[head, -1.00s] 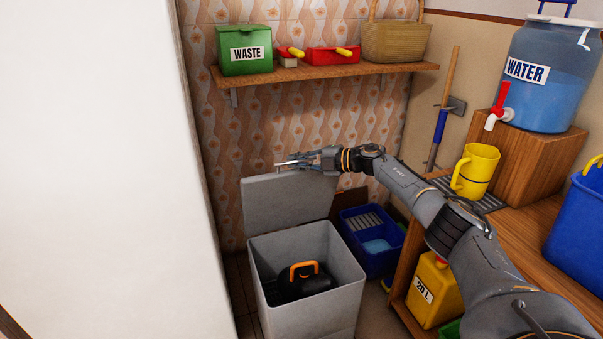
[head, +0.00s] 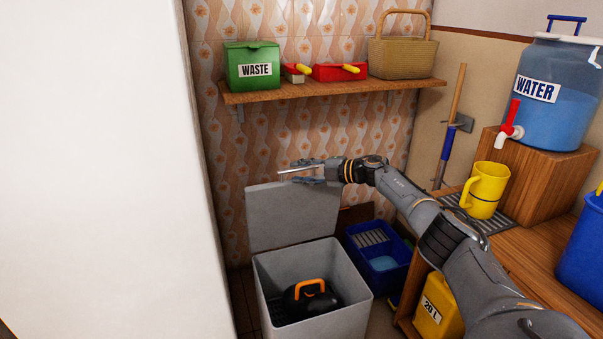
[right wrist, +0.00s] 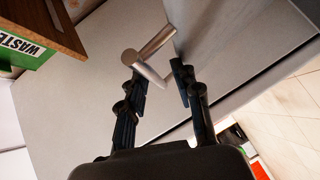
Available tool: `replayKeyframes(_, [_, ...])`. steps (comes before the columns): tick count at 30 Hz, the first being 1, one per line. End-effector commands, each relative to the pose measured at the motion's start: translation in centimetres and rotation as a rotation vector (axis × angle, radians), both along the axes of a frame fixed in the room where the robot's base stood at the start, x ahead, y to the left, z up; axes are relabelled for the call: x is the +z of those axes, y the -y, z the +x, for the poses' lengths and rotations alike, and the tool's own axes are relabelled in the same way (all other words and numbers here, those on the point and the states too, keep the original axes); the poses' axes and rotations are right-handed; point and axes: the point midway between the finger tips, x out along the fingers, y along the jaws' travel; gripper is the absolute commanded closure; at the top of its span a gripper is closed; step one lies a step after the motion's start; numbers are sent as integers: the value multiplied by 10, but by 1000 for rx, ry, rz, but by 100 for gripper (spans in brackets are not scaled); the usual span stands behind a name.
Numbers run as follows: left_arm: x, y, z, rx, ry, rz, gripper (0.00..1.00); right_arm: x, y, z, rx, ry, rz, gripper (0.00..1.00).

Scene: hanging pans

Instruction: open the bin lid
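The light grey bin (head: 312,318) stands on the floor with its top uncovered. Its flat lid (head: 292,217) is raised upright at the bin's back edge. My right gripper (head: 300,171) is at the lid's top edge, its fingers pointing left around the pale bar handle (head: 296,172). In the right wrist view the metal handle (right wrist: 150,48) lies by the fingertips (right wrist: 158,80). The fingers are apart, with a gap between them; whether one touches the handle I cannot tell. My left gripper is not in view.
A black item with an orange handle (head: 311,299) lies inside the bin. A blue crate (head: 382,262) stands right of it. Above is a shelf (head: 330,91) with a green WASTE box (head: 252,68). A white panel (head: 95,170) fills the left side; a wooden bench (head: 510,245) is right.

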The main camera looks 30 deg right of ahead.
Motion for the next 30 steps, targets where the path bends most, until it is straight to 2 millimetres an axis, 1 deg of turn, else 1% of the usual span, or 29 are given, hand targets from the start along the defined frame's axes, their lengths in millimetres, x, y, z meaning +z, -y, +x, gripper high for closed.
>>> replayKeyframes(7, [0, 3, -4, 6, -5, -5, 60, -1, 1, -1, 0, -3, -2, 66])
replayKeyframes(11, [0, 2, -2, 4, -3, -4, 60, 0, 7, -9, -1, -2, -3, 66])
replayKeyframes(14, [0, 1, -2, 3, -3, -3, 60, 3, 15, -21, 0, -2, -4, 66])
replayKeyframes(21, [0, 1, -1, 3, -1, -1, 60, 16, 42, -63, -2, -3, -4, 66])
replayKeyframes(24, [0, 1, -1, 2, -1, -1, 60, 21, 51, -78, 0, -3, -5, 66])
replayKeyframes(27, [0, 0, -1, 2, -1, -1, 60, 24, 58, -88, -1, -3, -2, 66])
replayKeyframes(30, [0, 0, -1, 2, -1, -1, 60, 27, 62, -95, 0, -2, -1, 66])
